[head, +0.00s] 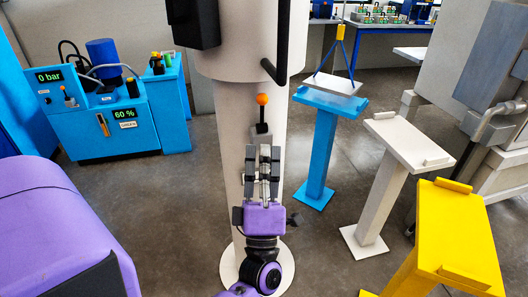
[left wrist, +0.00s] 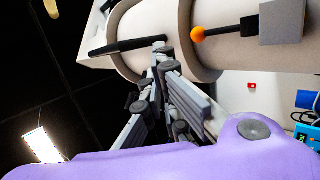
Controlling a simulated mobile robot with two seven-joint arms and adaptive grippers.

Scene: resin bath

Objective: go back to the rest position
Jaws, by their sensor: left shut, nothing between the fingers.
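My left gripper (head: 264,153) stands in front of the pale column, fingers pointing up, shut and empty. In the left wrist view its grey fingers (left wrist: 165,60) reach toward the pale cylinder, with nothing between them. A lever with an orange ball (head: 262,99) shows just above the fingertips in the head view. The orange ball (left wrist: 197,34) lies to the right of the fingertips in the left wrist view, apart from them in the picture. My right gripper is not in view.
The pale column (head: 238,130) with a black bar handle (head: 278,60) stands close ahead. Blue (head: 318,150), white (head: 372,195) and yellow (head: 458,235) stands are at the right. A blue machine (head: 112,130) with displays is at the left. Grey floor lies open between.

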